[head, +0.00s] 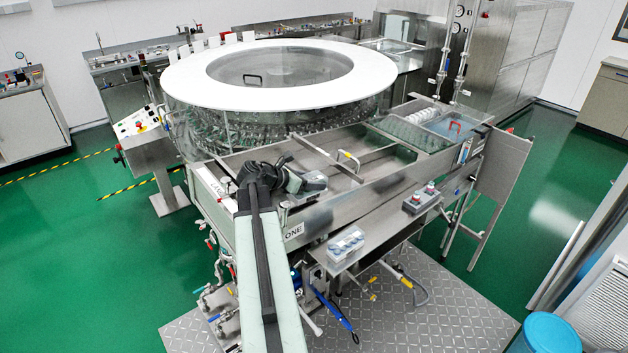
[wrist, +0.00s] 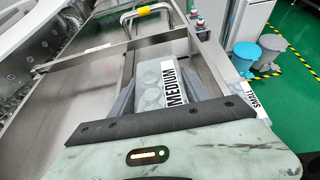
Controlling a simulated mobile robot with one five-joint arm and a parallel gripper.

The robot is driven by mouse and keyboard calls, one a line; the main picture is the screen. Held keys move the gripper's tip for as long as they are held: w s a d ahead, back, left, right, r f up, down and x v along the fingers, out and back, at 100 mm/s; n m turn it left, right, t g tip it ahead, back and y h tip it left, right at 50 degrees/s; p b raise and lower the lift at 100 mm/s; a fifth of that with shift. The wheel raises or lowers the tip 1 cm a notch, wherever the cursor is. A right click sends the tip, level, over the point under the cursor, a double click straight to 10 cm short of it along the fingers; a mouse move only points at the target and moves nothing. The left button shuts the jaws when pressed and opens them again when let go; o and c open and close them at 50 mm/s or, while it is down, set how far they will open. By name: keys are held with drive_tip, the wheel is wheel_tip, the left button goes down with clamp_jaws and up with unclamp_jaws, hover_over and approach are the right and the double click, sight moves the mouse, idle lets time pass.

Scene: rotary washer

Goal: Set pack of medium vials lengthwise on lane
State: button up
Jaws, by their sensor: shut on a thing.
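The pack of medium vials (wrist: 151,84) is a grey translucent block with round shapes in it and a white MEDIUM label along its right side. My gripper (wrist: 165,78) is shut on it, with a dark finger on each side. In the head view my gripper (head: 298,182) is over the front left part of the steel machine bed, and the pack is mostly hidden by it. The pack points along the steel lane (wrist: 190,22), between its metal side walls. I cannot tell whether its underside touches the lane floor.
A yellow-banded handle (wrist: 150,10) stands beyond the pack; it also shows in the head view (head: 349,158). A label reading SMALL (wrist: 258,95) is to the right.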

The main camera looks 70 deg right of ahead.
drive_tip(key=shift+a+f+b, duration=0.1)
drive_tip(key=shift+f+b, duration=0.3)
drive_tip(key=shift+f, duration=0.45)
drive_tip(key=shift+f+b, duration=0.55)
drive_tip(key=o, duration=1.6)
drive_tip(key=shift+a+r, duration=0.1)
drive_tip(key=shift+r, duration=0.05)
drive_tip(key=p+v, duration=0.4)
drive_tip(key=v, duration=0.3)
drive_tip(key=shift+w+a+r, duration=0.1)
drive_tip(key=shift+w+a, duration=0.1)
drive_tip(key=shift+a, duration=0.1)
